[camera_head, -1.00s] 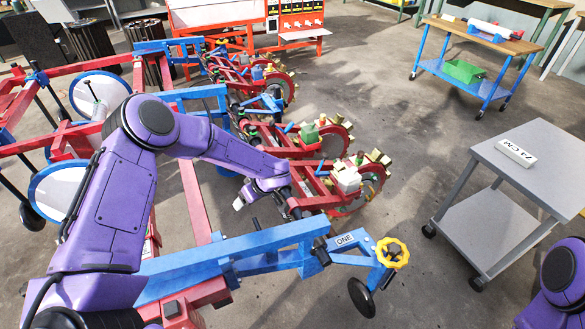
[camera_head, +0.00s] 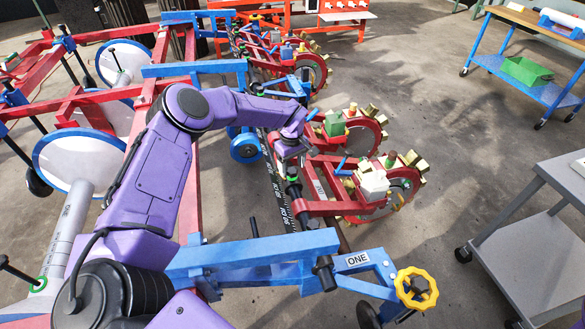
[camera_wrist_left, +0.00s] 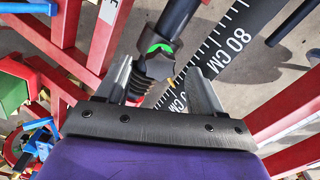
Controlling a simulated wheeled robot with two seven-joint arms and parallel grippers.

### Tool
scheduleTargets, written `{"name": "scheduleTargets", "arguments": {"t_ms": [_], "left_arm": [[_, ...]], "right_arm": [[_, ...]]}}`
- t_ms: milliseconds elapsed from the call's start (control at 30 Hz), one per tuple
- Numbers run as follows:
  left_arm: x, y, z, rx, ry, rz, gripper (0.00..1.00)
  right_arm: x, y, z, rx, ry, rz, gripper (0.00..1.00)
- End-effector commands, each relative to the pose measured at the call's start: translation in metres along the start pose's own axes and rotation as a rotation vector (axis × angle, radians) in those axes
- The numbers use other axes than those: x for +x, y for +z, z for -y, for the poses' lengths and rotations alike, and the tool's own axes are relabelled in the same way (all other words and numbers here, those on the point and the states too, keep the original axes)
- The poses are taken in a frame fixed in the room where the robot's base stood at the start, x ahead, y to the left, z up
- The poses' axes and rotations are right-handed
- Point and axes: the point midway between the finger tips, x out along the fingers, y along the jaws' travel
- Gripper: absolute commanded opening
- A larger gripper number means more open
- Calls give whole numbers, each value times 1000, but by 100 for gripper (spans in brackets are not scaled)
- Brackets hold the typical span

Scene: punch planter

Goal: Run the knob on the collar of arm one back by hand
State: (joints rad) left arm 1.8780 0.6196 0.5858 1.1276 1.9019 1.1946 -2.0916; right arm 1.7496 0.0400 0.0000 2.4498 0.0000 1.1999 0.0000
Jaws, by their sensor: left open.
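The blue arm (camera_head: 260,248) bearing the ONE plate (camera_head: 357,260) runs across the lower middle, with a yellow handwheel (camera_head: 417,288) at its right end. My left gripper (camera_head: 293,155) is further back, pointing down over a dark bar with a white centimetre scale. In the left wrist view my open jaws (camera_wrist_left: 163,82) stand either side of a black ribbed part (camera_wrist_left: 145,84), close to the left finger. Above it is a black collar piece (camera_wrist_left: 158,62) with a green ring. I cannot tell whether a finger touches it. My right gripper is out of view.
Red toothed-wheel units (camera_head: 385,185) stand just right of my left gripper. Red and blue frame beams with white discs (camera_head: 80,165) fill the left. A grey cart (camera_head: 535,220) stands at the right, with open floor between. The scale (camera_wrist_left: 235,42) lies beside the jaws.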

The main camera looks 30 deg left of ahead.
Motion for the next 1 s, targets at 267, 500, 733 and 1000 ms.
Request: {"name": "scheduleTargets", "arguments": {"t_ms": [267, 500, 733, 1000], "left_arm": [[14, 0, -1, 0, -2, 0, 67], [14, 0, -1, 0, -2, 0, 25], [13, 0, -1, -4, -1, 0, 12], [14, 0, -1, -85, 1, 0, 12]], "right_arm": [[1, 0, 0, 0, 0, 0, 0], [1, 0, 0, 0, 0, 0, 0], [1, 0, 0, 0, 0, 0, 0], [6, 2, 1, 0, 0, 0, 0]]}}
